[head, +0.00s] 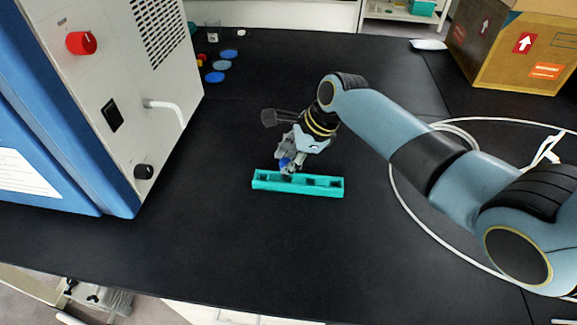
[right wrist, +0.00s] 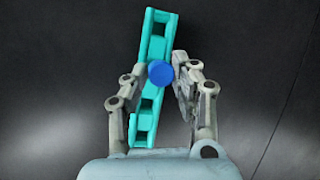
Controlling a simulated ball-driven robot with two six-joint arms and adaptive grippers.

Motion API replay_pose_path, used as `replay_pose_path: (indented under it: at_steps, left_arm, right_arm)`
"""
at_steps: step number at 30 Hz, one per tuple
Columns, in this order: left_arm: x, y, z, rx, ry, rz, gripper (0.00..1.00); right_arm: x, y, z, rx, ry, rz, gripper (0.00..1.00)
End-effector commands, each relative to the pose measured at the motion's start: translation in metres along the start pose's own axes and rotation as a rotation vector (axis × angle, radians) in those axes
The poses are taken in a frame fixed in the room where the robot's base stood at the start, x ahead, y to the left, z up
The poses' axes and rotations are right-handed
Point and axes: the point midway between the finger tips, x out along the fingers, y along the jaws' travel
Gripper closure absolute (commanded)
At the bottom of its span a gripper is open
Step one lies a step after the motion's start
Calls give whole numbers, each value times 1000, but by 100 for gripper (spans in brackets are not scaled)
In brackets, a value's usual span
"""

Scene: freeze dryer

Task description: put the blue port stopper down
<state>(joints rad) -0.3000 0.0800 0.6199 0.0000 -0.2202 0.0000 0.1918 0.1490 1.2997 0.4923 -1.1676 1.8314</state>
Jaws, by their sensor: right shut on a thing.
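The blue port stopper (right wrist: 160,73) shows as a round blue disc in the right wrist view, between the fingers of my right gripper (right wrist: 161,82). In the head view, the stopper (head: 284,163) is a small blue patch, partly hidden by the fingers. My right gripper (head: 289,165) is shut on it and points down at the teal rack (head: 325,190). The rack (right wrist: 155,31) has several open slots and lies directly below the stopper. I cannot tell whether the stopper touches the rack. My left gripper is not in view.
The blue and white freeze dryer (head: 130,60) stands at the left, with a white port tube (head: 165,107). Several blue discs (head: 215,77) lie at the back. A cardboard box (head: 510,50) and a white cable (head: 405,215) are at the right. The black bench in front of the rack is clear.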

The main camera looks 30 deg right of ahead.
Motion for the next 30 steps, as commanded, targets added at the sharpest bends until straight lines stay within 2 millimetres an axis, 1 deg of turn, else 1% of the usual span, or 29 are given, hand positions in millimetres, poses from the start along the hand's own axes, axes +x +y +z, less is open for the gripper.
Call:
replay_pose_path:
  at_steps: [1,4,14,15,20,27,30]
  left_arm:
    - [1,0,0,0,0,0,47]
    - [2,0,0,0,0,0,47]
    - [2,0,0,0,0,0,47]
    - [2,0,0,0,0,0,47]
    - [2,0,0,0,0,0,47]
    - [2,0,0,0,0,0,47]
    - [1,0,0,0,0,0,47]
  right_arm:
    - [8,3,-4,2,0,3,100]
    - [19,5,-8,2,0,2,100]
    - [22,6,-10,0,0,0,100]
    - [22,6,-10,0,0,0,71]
    - [22,6,-10,0,0,0,50]
    - [22,6,-10,0,0,0,50]
    - [17,5,-10,0,1,-1,50]
